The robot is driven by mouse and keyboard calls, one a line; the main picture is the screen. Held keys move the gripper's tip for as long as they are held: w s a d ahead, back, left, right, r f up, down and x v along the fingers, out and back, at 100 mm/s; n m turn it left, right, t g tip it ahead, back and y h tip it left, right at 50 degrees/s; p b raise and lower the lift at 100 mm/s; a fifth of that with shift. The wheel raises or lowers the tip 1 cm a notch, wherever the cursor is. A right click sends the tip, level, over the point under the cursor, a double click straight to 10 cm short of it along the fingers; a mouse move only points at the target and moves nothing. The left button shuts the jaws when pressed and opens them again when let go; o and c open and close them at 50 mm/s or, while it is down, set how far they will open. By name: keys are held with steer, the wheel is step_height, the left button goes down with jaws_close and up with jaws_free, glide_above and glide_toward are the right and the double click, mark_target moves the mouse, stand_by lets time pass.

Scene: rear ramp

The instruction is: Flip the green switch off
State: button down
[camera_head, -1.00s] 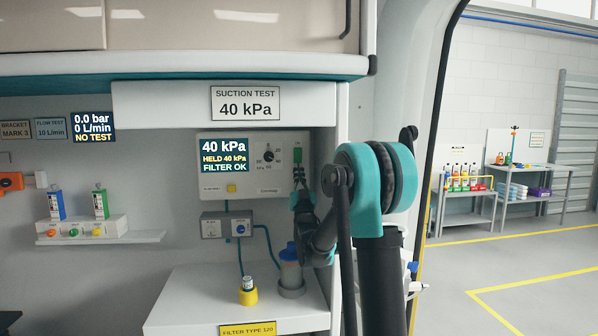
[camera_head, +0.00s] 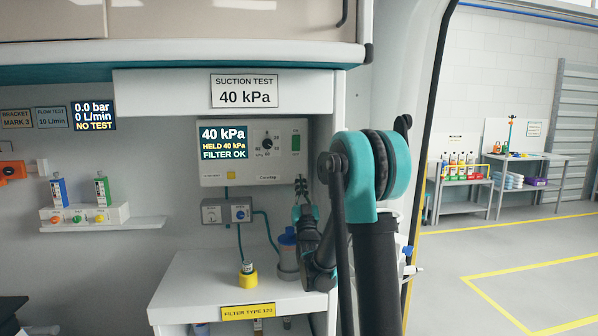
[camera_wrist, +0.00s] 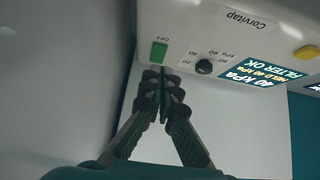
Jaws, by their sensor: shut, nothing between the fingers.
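The green switch (camera_head: 296,143) is a small upright rocker on the right side of the pale suction panel (camera_head: 212,180). In the wrist view, the switch (camera_wrist: 159,52) shows bright green beside an OFF label. Which way it is tipped I cannot tell. My gripper (camera_head: 301,182) is below the switch in the head view, with a gap between. In the wrist view, the fingertips of my gripper (camera_wrist: 164,74) are together and empty, just short of the switch. The panel's screen (camera_head: 222,143) reads 40 kPa, HELD 40 kPa, FILTER OK.
A dial (camera_head: 267,143) sits left of the switch, and a yellow button (camera_head: 231,175) lower on the panel. Below are a gauge block (camera_head: 226,211), a blue-lidded canister (camera_head: 287,250) and a yellow-based filter (camera_head: 247,274) on a white counter. A side wall stands close right.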

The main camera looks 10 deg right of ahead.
steer(key=shift+v, duration=1.1)
steer(key=shift+w+f, duration=0.15)
steer(key=shift+f, duration=0.05)
steer(key=s+d+f+g, duration=0.1)
steer(key=s+f+g, duration=0.45)
steer(key=f, duration=0.35)
steer(key=s+f+g, duration=0.4)
steer(key=f+g, duration=0.3)
steer(key=f, duration=0.2)
steer(key=s+f+g, duration=0.3)
steer(key=s+f, duration=0.2)
steer(key=s, duration=0.4)
steer(key=s+d+f+g, duration=0.1)
steer(key=s+f+g, duration=0.2)
steer(key=s+f, duration=0.3)
steer(key=s+d+f+g, duration=0.1)
steer(key=s+f+g, duration=0.3)
steer(key=s, duration=0.7)
step_height(320, 180, down, 2)
steer(key=shift+s+f, duration=0.1)
steer(key=shift+s, duration=0.2)
steer(key=shift+d, duration=0.1)
